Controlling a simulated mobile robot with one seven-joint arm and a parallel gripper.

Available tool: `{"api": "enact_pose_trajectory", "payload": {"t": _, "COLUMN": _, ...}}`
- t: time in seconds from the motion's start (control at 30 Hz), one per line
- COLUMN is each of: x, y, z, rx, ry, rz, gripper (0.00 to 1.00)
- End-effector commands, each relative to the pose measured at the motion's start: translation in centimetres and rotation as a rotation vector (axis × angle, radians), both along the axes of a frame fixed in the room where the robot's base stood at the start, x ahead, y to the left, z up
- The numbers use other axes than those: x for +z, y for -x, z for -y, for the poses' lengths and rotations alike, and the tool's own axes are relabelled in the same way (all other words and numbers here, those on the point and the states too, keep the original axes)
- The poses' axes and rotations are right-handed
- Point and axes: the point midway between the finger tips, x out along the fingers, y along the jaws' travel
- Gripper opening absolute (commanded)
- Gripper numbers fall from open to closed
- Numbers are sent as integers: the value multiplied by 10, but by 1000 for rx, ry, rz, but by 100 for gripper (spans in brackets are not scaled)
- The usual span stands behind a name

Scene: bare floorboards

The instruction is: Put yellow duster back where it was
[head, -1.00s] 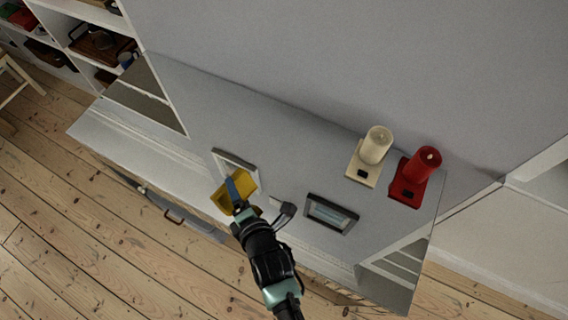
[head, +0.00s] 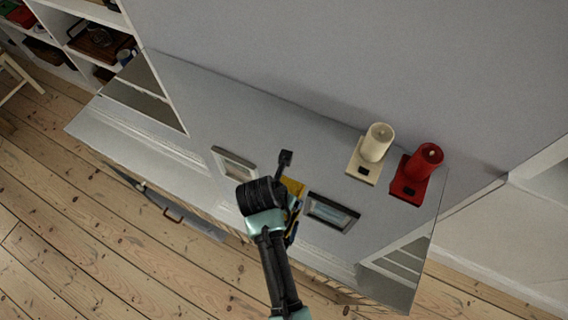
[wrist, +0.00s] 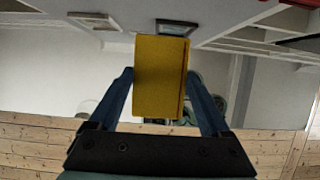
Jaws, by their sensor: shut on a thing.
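The yellow duster (wrist: 161,78) is a block-like yellow piece between the two blue fingers of my gripper (wrist: 160,92) in the wrist view. The fingers are shut on its sides. In the head view only a small part of the duster (head: 293,187) shows, because my wrist covers the rest. There it appears over the grey-white ledge (head: 200,95), between two small frames. I cannot tell whether the duster touches the ledge.
A pale frame (head: 235,167) lies left of the duster and a dark frame (head: 332,211) close to its right. The ledge's left part is clear.

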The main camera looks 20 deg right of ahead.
Motion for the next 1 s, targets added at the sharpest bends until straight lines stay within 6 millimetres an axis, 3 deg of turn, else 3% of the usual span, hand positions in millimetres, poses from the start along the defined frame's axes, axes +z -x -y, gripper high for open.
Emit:
{"api": "enact_pose_trajectory", "payload": {"t": 0.1, "x": -20, "y": 0, "z": 0, "rx": -1, "ry": 0, "rz": -1, "gripper": 37}}
{"api": "enact_pose_trajectory", "payload": {"t": 0.5, "x": -67, "y": -1, "z": 0, "rx": -1, "ry": -1, "rz": 3, "gripper": 37}}
{"api": "enact_pose_trajectory", "payload": {"t": 0.77, "x": -71, "y": -1, "z": 0, "rx": -3, "ry": -2, "rz": 4, "gripper": 37}}
{"api": "enact_pose_trajectory", "payload": {"t": 0.8, "x": -71, "y": 0, "z": 0, "rx": -3, "ry": -2, "rz": 4, "gripper": 85}}
{"api": "enact_pose_trajectory", "payload": {"t": 0.9, "x": -71, "y": 0, "z": 0, "rx": -2, "ry": -2, "rz": 3, "gripper": 100}}
{"api": "enact_pose_trajectory", "payload": {"t": 1.0, "x": -71, "y": 0, "z": 0, "rx": -2, "ry": -2, "rz": 3, "gripper": 100}}
